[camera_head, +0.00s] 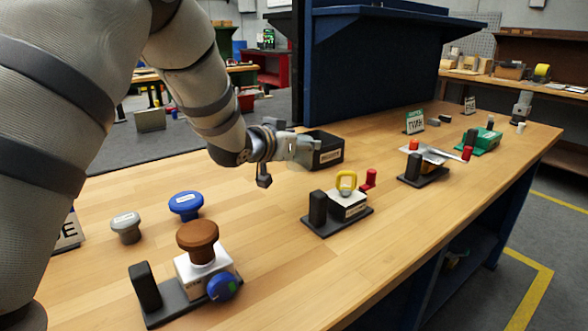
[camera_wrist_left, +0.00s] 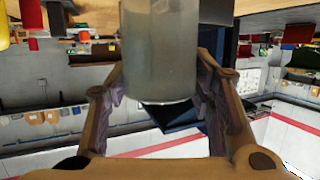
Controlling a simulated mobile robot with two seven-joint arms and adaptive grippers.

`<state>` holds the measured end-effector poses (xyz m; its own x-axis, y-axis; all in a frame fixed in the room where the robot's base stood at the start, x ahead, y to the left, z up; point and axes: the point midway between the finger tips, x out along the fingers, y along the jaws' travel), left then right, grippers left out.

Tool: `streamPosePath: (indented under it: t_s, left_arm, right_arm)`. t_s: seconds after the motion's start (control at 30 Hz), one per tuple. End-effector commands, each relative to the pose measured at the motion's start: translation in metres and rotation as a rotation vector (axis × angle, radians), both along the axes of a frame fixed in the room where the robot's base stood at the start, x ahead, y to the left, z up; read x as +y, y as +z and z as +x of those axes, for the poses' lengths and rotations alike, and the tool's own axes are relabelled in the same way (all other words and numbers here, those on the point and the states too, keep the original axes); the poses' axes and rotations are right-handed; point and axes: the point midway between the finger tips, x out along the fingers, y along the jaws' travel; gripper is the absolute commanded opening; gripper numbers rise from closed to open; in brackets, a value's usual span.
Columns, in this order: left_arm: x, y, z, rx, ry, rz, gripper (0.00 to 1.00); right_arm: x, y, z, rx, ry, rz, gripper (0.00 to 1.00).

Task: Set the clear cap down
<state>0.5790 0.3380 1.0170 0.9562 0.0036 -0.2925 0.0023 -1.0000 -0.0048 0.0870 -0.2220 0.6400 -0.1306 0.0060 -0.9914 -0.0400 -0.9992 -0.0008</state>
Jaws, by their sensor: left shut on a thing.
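My left gripper (camera_head: 300,150) is above the middle of the wooden table, in front of a black open box (camera_head: 327,151). In the left wrist view its two fingers are closed around a translucent grey cylinder, the clear cap (camera_wrist_left: 160,50). In the head view the cap is hard to make out against the gripper and the box. My right gripper is not in view.
A station (camera_head: 348,205) with a yellow handle stands right of the gripper. A station with a brown knob (camera_head: 198,240) is nearer, beside loose blue (camera_head: 186,205) and grey (camera_head: 126,227) knobs. The wooden table (camera_head: 275,235) is clear between these stations.

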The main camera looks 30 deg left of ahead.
Motion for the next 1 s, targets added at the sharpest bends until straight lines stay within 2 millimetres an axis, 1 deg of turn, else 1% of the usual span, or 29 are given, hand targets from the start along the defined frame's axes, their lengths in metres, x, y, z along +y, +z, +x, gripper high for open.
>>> streamPosePath:
  t_s: [0.03,0.1,0.27,0.33,0.4,0.47,0.5,0.7,0.83,0.87,0.9,0.93,1.0]
  left_arm:
    - [0.008,-0.02,0.006,0.013,0.001,0.0,0.26]
    - [0.016,-0.033,0.01,0.015,0.001,0.0,0.26]
    - [0.025,-0.043,0.016,0.009,-0.001,0.0,0.26]
    - [0.032,-0.052,0.019,0.011,0.001,0.0,0.26]
    - [0.03,-0.068,0.018,0.014,-0.002,-0.001,0.26]
    - [0.03,-0.078,0.018,0.012,-0.001,0.0,0.26]
    - [0.03,-0.079,0.018,0.009,-0.001,0.001,0.26]
    - [0.029,-0.076,0.018,0.004,-0.001,0.001,0.26]
    - [0.029,-0.079,0.018,0.004,-0.002,-0.001,0.26]
    - [0.029,-0.079,0.018,0.003,-0.002,-0.001,0.53]
    - [0.029,-0.079,0.018,0.003,-0.002,-0.001,0.62]
    - [0.029,-0.079,0.018,0.003,-0.002,-0.001,0.68]
    - [0.029,-0.079,0.018,0.003,-0.002,0.0,0.68]
  right_arm:
    - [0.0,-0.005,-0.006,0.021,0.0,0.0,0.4]
    - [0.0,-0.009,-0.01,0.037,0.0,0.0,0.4]
    - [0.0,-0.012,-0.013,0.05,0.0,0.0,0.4]
    - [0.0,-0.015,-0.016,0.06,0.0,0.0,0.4]
    - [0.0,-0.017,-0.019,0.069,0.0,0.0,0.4]
    - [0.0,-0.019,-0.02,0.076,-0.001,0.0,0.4]
    - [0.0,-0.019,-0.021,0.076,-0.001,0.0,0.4]
    - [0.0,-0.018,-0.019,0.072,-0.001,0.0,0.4]
    - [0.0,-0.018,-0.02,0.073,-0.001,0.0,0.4]
    - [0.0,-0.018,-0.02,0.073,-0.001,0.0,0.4]
    - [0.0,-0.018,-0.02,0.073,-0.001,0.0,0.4]
    - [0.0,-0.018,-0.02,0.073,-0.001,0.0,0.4]
    - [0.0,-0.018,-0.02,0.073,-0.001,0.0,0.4]
